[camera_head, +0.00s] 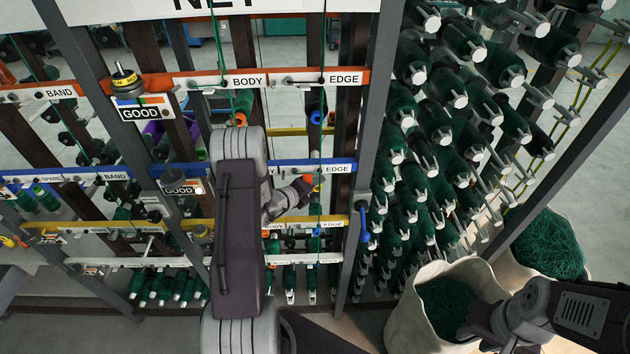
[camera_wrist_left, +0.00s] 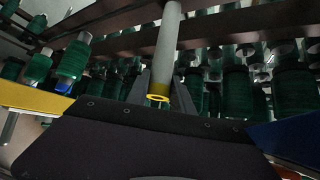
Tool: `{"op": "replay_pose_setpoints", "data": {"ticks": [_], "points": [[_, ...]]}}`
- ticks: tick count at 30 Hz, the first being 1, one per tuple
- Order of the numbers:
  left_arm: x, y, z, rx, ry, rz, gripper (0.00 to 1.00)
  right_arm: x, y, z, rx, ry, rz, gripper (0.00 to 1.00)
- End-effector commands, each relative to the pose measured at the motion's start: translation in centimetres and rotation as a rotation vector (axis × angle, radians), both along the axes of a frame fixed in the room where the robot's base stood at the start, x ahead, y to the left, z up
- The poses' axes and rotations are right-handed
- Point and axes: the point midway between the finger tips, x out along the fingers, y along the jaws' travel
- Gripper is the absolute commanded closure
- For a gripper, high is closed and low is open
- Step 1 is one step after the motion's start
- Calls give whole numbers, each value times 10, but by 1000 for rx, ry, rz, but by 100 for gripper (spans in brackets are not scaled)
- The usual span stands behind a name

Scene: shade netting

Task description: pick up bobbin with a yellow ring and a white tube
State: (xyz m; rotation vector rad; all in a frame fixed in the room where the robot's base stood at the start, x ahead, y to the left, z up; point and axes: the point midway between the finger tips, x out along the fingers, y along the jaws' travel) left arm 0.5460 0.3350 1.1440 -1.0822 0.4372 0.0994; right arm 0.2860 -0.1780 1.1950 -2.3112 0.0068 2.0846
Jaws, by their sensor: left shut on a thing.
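The bobbin with a yellow ring and a white tube (camera_wrist_left: 168,45) stands upright in the left wrist view, its yellow ring (camera_wrist_left: 157,98) at the lower end. The visible tube looks bare, without green thread. My left gripper (camera_wrist_left: 160,88) is shut on it, with one dark finger on each side near the ring. In the head view my left gripper (camera_head: 296,192) is at the rack by the blue rail; the bobbin cannot be made out there. My right gripper (camera_head: 482,325) is low at the right beside the sacks; its jaws are not clear.
Orange (camera_head: 200,80), blue (camera_head: 342,166) and yellow (camera_head: 170,224) labelled rails cross the rack. Dark posts stand between them. Many green bobbins (camera_head: 440,125) fill the right rack. Two pale sacks (camera_head: 400,318) of green netting stand below it.

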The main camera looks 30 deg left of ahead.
Motion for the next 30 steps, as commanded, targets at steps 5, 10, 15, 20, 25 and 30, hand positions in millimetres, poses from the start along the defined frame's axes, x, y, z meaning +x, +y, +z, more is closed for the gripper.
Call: {"op": "replay_pose_setpoints", "data": {"ticks": [5, 10, 15, 20, 25, 30], "points": [[-27, -16, -1, -2, 3, 2, 100, 0, 0, -3, 0, 0, 0, 66], [-63, -38, -3, -4, 4, 1, 100, 0, 0, -10, 0, 0, 0, 66], [-99, -60, -4, -4, 5, 3, 100, 0, 0, -22, 0, 0, 0, 66], [-112, -69, 10, -8, 7, -2, 100, 0, 0, 25, 0, -1, 0, 66], [-128, -78, 9, -4, 8, 3, 100, 0, 0, 56, 0, -1, 0, 66], [-145, -89, 2, -4, 5, 0, 100, 0, 0, 61, 0, 0, 0, 66]]}}
